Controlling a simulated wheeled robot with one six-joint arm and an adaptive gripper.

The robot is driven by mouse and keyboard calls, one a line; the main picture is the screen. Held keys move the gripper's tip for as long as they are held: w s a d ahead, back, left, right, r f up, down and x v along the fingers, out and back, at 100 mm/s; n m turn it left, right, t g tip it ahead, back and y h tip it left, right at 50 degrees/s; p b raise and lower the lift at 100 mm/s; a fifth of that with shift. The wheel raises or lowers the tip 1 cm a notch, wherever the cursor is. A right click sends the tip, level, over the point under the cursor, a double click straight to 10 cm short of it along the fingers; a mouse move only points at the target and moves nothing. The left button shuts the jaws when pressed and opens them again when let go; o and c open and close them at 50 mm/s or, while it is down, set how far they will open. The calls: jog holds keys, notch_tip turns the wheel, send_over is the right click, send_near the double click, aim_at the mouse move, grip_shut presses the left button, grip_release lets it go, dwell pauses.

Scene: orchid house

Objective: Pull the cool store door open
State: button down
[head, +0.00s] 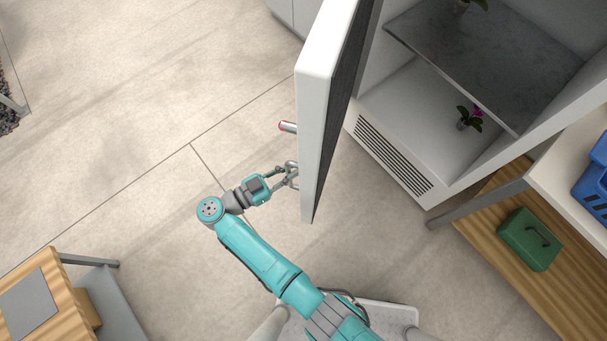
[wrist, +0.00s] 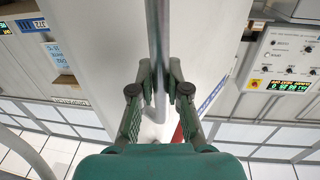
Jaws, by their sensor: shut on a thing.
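The cool store door (head: 317,75) is a white slab with a dark inner face, and it stands swung wide open in the head view. The cool store (head: 395,150) behind it shows its inside, with a grey shelf and potted orchids. My gripper (head: 291,174) is at the outer face of the door, near its free edge. In the wrist view my gripper (wrist: 160,85) is shut on the door handle (wrist: 157,35), a grey metal bar that runs between the two fingers. The white door face fills the middle behind the bar.
A wooden table (head: 55,310) is at the lower left. The floor (head: 130,130) left of the door is clear.

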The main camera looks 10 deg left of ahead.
jog(key=w+a, duration=0.4)
jog(key=a, duration=0.6)
jog(key=shift+a+m+g+h, duration=0.2)
jog(key=shift+m+g+h, duration=0.1)
jog(key=shift+g, duration=0.1)
jog(key=shift+w, duration=0.15)
jog(key=c, duration=1.1)
grip_release()
jog(key=shift+c, duration=0.2)
jog(key=shift+r, duration=0.1)
